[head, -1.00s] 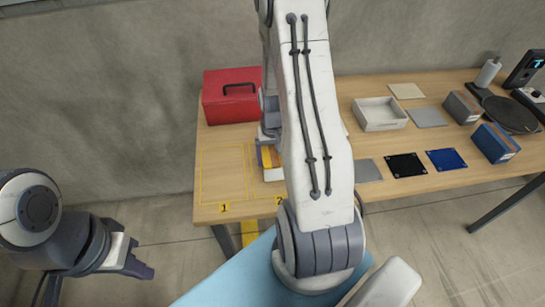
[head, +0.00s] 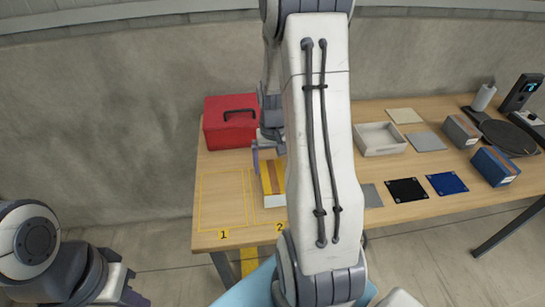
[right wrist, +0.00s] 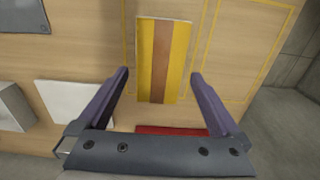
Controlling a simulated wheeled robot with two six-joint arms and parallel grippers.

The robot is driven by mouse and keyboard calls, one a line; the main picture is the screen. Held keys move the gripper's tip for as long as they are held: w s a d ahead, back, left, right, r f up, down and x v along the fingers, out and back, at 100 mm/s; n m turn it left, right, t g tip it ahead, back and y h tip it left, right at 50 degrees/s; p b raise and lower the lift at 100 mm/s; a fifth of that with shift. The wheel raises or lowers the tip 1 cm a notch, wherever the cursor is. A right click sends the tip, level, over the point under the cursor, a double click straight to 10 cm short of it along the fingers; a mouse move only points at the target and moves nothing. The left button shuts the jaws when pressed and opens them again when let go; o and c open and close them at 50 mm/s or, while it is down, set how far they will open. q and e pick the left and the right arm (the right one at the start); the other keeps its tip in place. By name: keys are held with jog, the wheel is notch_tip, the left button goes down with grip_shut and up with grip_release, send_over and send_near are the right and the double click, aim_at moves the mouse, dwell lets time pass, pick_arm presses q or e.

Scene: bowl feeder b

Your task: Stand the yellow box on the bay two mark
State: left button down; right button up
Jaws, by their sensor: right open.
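The yellow box (head: 272,177) has a brown stripe down its top and a pale front face. It stands inside the bay two mark (head: 281,227), at the table's front left, with the right part hidden by my right arm. In the right wrist view the yellow box (right wrist: 152,60) lies ahead of the fingertips, and a bay outline line shows beside it. My right gripper (right wrist: 160,74) is open and empty, its fingers apart from the box; in the head view one purple finger (head: 256,158) shows behind it. My left gripper (head: 130,297) is at the lower left, cut by the frame edge.
A red toolbox (head: 231,133) stands behind the bays. The bay one outline (head: 222,200) is empty. To the right are a white tray (head: 381,139), flat black (head: 408,190) and blue (head: 447,184) squares, a blue box (head: 495,166) and a grey-brown box (head: 461,131).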

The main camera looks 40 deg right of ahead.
aim_at(271, 176)
jog(key=shift+r, duration=1.85)
jog(key=shift+a, duration=0.25)
jog(key=a+r+n, duration=0.4)
jog(key=a, duration=0.8)
jog(key=s+a+r+n, duration=0.2)
jog(key=s+a+n, duration=0.3)
jog(key=s+a, duration=0.3)
jog(key=s+a+r+n+y, duration=0.1)
jog(key=s+a+n, duration=0.3)
jog(key=s+a, duration=0.4)
jog(key=a+r, duration=0.1)
jog(key=a, duration=0.1)
jog(key=shift+s+a+n, duration=0.2)
jog(key=shift+a+n, duration=0.1)
jog(key=shift+n, duration=0.1)
